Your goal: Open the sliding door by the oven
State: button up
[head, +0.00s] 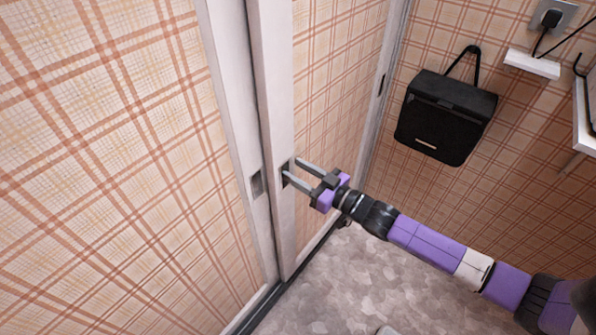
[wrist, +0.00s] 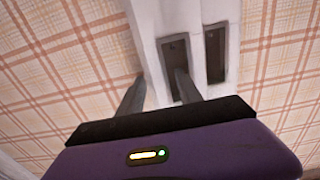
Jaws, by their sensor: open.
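The sliding door shows as plaid panels with white upright frames; one white stile (head: 271,75) runs down the middle of the head view. A dark recessed pull (head: 257,183) is on the left stile. My gripper (head: 291,170) is open and empty, with its fingertips at the stile just right of that pull, over a second recess largely hidden by a finger. In the wrist view, two dark recessed pulls stand side by side, one (wrist: 174,52) behind the right fingertip and one (wrist: 215,52) further right. I cannot tell whether that fingertip is inside the recess. No oven is in view.
A black bag (head: 446,116) hangs on the plaid wall at the right. A dark floor track (head: 258,307) runs below the door. The grey floor (head: 345,285) is mostly clear.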

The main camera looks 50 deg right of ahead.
grip_shut()
dwell(1.4)
